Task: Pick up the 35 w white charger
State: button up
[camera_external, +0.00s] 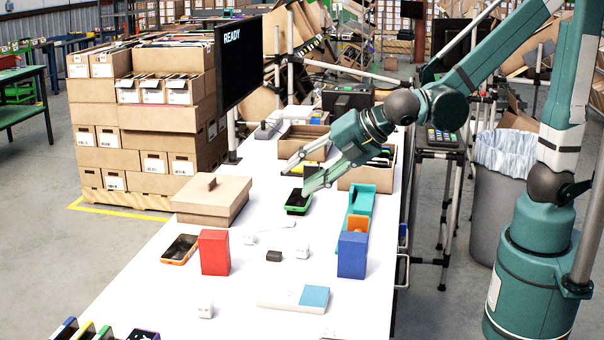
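Several small white charger-like blocks lie on the white table: one (302,252) right of a small black block, one (249,238) near the red box, and one (205,310) nearer the front. The print on them is too small to read, so I cannot tell which is the 35 W one. My gripper (294,181) is above the far middle of the table, its fingers spread and pointing left and down. Nothing shows between the fingers. It is well beyond the white blocks and apart from them.
A red box (214,253) and a blue box (352,256) stand upright beside the blocks. A green-edged phone (298,203) lies below my gripper. The small black block (274,256), an orange-edged phone (180,249), a brown carton (211,204) and a flat white-blue box (280,297) are nearby.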

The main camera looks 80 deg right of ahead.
jog(key=w+a+f+n+t+b, duration=0.1)
jog(key=w+a+f+n+b, duration=0.1)
jog(key=w+a+f+n, duration=0.3)
jog(key=w+a+f+n+t+b, duration=0.1)
jog(key=a+f+n, duration=0.15)
jog(key=a, duration=0.55)
jog(key=n+t+y+b, duration=0.1)
jog(key=n+y+b, duration=0.15)
jog(key=n, duration=0.65)
send_near(208, 302)
jog(key=shift+w+d, duration=0.45)
jog(key=shift+d, duration=0.05)
jog(key=shift+a+f+n+b, duration=0.25)
jog(key=shift+a+f+b, duration=0.05)
jog(key=shift+a, duration=0.3)
jog(key=shift+b+x, duration=0.35)
jog(key=shift+x, duration=0.85)
jog(key=shift+w, duration=0.1)
jog(key=shift+b+x, duration=0.95)
jog(key=shift+x, duration=1.6)
jog(key=shift+d, duration=0.1)
